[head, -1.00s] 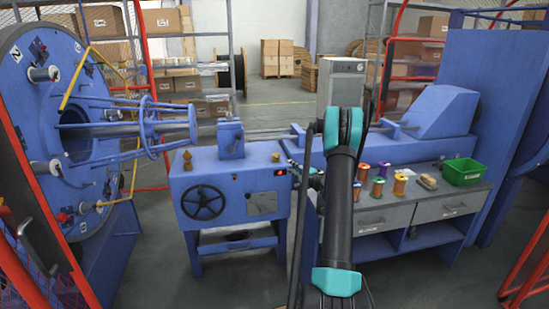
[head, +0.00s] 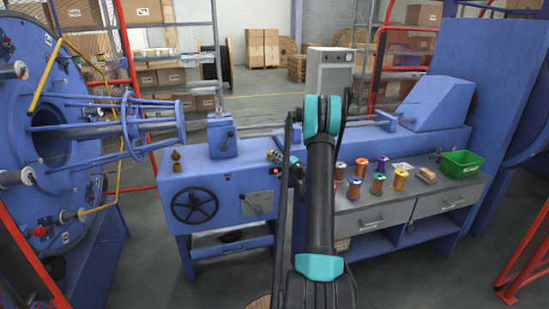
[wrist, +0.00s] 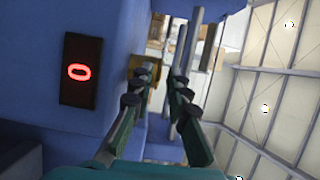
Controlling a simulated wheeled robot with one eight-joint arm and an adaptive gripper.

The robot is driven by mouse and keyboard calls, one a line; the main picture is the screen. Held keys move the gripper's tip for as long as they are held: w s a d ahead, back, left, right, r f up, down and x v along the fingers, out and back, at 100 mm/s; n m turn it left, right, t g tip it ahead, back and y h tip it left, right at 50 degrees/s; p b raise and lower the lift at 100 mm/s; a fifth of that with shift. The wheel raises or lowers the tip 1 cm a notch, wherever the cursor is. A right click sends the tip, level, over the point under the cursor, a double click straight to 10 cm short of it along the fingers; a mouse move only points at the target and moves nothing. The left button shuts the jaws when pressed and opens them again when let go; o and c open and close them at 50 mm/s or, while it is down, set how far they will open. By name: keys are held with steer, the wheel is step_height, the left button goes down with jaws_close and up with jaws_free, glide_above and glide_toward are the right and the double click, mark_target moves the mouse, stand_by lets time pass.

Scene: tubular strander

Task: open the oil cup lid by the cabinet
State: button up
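A small brass oil cup (head: 176,160) stands on top of the blue machine bed at its left end. Near the bed's right end, beside the grey drawer cabinet (head: 362,221), my gripper (head: 279,158) sits low over the bed's top edge. In the wrist view a brass-yellow part (wrist: 134,62), likely the other oil cup, shows partly behind the left finger. My gripper (wrist: 162,76) is open there, with a clear gap between its fingertips. Whether a finger touches the brass part, and its lid, I cannot tell.
A red digit display (wrist: 79,71) is on the blue machine face close to my fingers. The cabinet top holds several coloured spools (head: 377,184) and a green bin (head: 462,163). A handwheel (head: 195,205) is on the bed's front.

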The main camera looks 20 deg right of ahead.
jaws_close()
steer(key=shift+r, duration=0.15)
steer(key=r+g, duration=0.1)
steer(key=r+m+g+h, duration=0.1)
steer(key=g, duration=0.1)
steer(key=shift+w+r, duration=0.2)
steer(key=g, duration=0.1)
steer(key=w+r+m+g, duration=0.1)
steer(key=g, duration=0.1)
steer(key=r+g, duration=0.1)
steer(key=shift+w+d+r+g, duration=0.1)
steer(key=shift+w+r+g, duration=0.15)
steer(key=shift+w+g, duration=0.05)
steer(key=w+r+m+g, duration=0.1)
steer(key=g, duration=0.1)
steer(key=shift+w+r+g+h, duration=0.1)
steer(key=shift+w+g+h, duration=0.1)
steer(key=shift+g+h, duration=0.1)
steer(key=w+g, duration=0.1)
steer(key=w+r+g, duration=0.1)
steer(key=g, duration=0.1)
steer(key=shift+d+m, duration=0.1)
steer(key=shift+m, duration=0.2)
steer(key=shift+w+r+m+g, duration=0.15)
steer(key=shift+w+g, duration=0.25)
steer(key=shift+g, duration=0.25)
steer(key=shift+w+f+m+g, duration=0.15)
steer(key=shift+w+g, duration=0.2)
steer(key=shift+g, duration=0.3)
steer(key=shift+w+r, duration=0.1)
